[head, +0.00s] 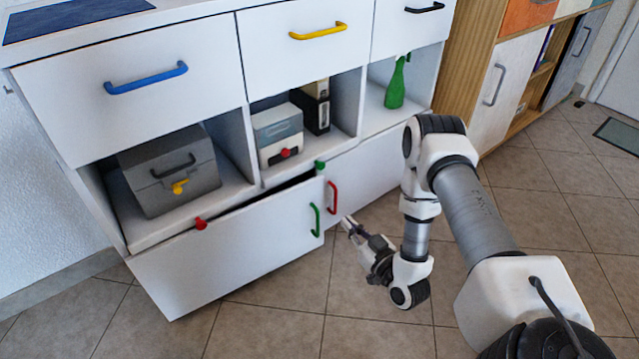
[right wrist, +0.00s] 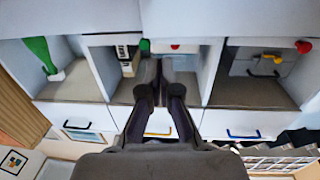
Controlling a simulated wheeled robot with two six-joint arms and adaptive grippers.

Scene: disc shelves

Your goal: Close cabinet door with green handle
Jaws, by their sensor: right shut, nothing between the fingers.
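The white cabinet door (head: 235,245) with the green handle (head: 315,219) is at the lower left of the cabinet. It stands ajar, with a dark gap along its top near the right end. My right gripper (head: 346,226) is shut and empty, just right of the green handle and in front of the red-handled door, apart from the green handle in the picture. In the right wrist view its fingers (right wrist: 167,68) lie together, pointing at the shelves, and the green handle cannot be made out there. My left gripper is not in view.
The neighbouring door (head: 375,165) has a red handle (head: 332,197) and looks shut. A green knob (head: 319,165) and a red knob (head: 200,223) sit at the shelf edge. A grey box (head: 172,180) and a green spray bottle (head: 395,88) stand on shelves. Tiled floor in front is clear.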

